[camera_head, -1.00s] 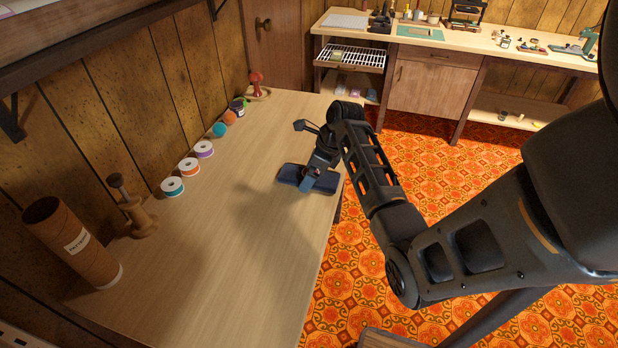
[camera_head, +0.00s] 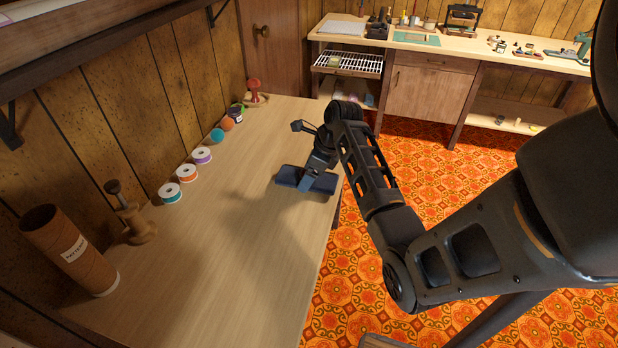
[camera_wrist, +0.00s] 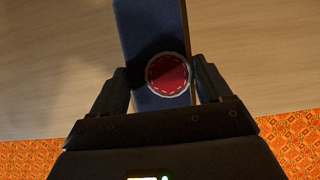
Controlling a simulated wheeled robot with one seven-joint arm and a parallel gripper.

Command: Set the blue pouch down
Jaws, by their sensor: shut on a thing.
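The blue pouch (camera_head: 318,184) is a dark blue flat oblong at the right edge of the wooden table (camera_head: 230,270). In the wrist view the pouch (camera_wrist: 146,40) carries a round red patch with a pale stitched rim. My gripper (camera_head: 306,184) is over the middle of the pouch, and its fingers are closed on the pouch's two sides, as the wrist view also shows (camera_wrist: 163,88). The pouch looks level and at or very near the tabletop; I cannot tell whether it touches. Its underside is hidden.
Thread spools (camera_head: 186,173), balls (camera_head: 217,135) and a red-topped wooden piece (camera_head: 254,90) line the wall. A cardboard tube (camera_head: 70,248) and a wooden spindle (camera_head: 130,212) stand at the near left. The middle of the table is clear. Its right edge drops to the patterned floor.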

